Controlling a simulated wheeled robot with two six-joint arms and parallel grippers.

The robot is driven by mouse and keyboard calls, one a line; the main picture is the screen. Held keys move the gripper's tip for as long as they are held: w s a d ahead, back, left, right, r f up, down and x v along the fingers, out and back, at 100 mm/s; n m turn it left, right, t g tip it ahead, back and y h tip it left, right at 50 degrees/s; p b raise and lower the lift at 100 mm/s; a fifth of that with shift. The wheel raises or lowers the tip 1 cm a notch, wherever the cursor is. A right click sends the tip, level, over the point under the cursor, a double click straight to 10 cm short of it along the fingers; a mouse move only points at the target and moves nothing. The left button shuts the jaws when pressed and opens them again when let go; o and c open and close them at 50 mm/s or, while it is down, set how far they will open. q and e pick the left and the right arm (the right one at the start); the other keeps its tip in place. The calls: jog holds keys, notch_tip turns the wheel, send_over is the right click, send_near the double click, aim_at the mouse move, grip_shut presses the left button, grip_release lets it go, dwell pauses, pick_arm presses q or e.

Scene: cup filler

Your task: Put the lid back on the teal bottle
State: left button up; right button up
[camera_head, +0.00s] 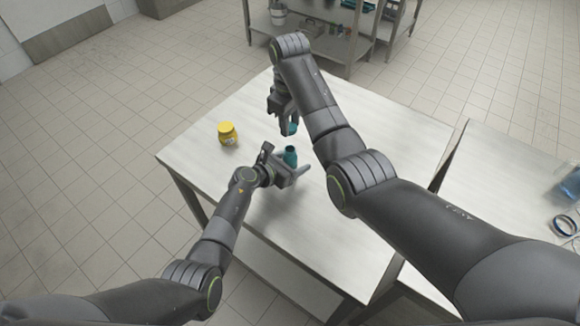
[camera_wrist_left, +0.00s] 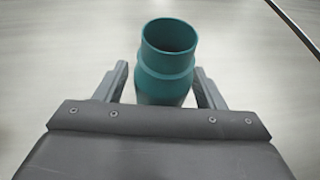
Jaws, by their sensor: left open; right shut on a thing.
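The teal bottle (camera_head: 290,157) stands upright on the white table, its mouth open and uncapped. It also shows in the left wrist view (camera_wrist_left: 166,75), where I look into its empty neck. My left gripper (camera_head: 285,164) is open, with one finger on each side of the bottle; I cannot tell whether they touch it. My right gripper (camera_head: 288,122) is above and just behind the bottle, shut on a small teal thing that looks like the lid (camera_head: 293,129). The lid is apart from the bottle and partly hidden by the fingers.
A yellow jar (camera_head: 227,133) stands on the white table (camera_head: 205,160), left of the bottle. A second table (camera_head: 500,190) at the right holds a blue clear container (camera_head: 568,187) and a dark ring (camera_head: 564,226). A metal shelf stands behind. The table's left part is mostly clear.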

pick_arm(q)
jog(key=shift+c, duration=0.3)
grip_shut()
pick_arm(e)
send_over(290, 149)
jog(key=shift+f, duration=2.5)
jog(key=shift+f, duration=0.85)
jog(key=shift+f, duration=0.6)
